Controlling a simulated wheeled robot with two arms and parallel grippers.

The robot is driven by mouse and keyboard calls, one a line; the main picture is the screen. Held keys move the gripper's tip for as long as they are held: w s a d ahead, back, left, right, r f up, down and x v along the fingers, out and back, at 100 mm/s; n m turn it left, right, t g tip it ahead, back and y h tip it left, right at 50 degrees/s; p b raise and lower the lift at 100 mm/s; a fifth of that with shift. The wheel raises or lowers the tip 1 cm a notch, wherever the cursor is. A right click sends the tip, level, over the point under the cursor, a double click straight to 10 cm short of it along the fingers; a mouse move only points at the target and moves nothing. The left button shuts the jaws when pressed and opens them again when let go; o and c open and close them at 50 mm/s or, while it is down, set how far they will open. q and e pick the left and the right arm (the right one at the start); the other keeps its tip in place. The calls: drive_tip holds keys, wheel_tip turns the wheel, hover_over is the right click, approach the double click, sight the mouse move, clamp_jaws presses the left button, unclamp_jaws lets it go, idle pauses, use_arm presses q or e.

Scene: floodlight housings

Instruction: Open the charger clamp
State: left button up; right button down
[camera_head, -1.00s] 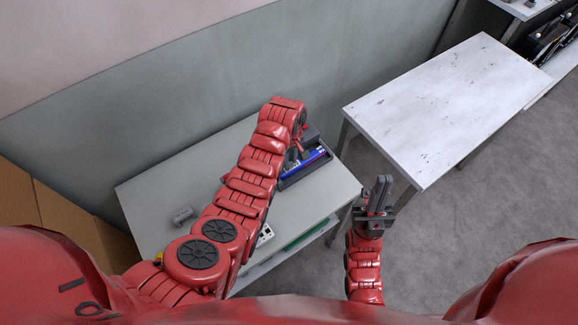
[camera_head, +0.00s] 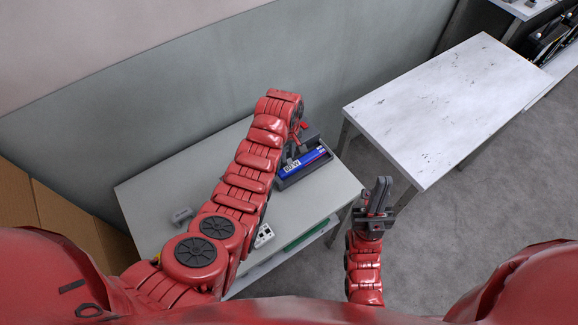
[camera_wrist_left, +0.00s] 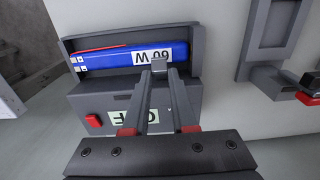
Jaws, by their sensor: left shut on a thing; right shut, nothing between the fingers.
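The dark grey charger (camera_head: 306,176) sits at the right end of the grey table. In the left wrist view its body (camera_wrist_left: 188,100) holds a blue bar (camera_wrist_left: 110,59) with an upside-down "60 W" label; the blue bar also shows in the head view (camera_head: 313,160). A red button (camera_wrist_left: 93,121) and a partly covered label are on its front. A small grey clamp tab (camera_wrist_left: 159,66) stands at the blue bar's edge. My left gripper (camera_wrist_left: 160,77) is shut on this tab. My right gripper (camera_head: 382,183) is shut and empty, beyond the table's right edge.
A second grey device (camera_wrist_left: 276,28) is beside the charger in the left wrist view. A small grey part (camera_head: 182,215) and a white socket block (camera_head: 264,236) lie on the grey table (camera_head: 150,195). A scuffed white table (camera_head: 440,105) stands to the right.

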use_arm(q)
drive_tip(key=shift+w, duration=0.15)
drive_tip(key=shift+w+a+r+b, duration=0.2)
drive_tip(key=shift+a+b, duration=0.05)
drive_tip(key=shift+b, duration=0.1)
drive_tip(key=shift+w+a+r+b, duration=0.1)
drive_tip(key=shift+w+a+b, duration=0.15)
drive_tip(key=shift+w+b, duration=0.15)
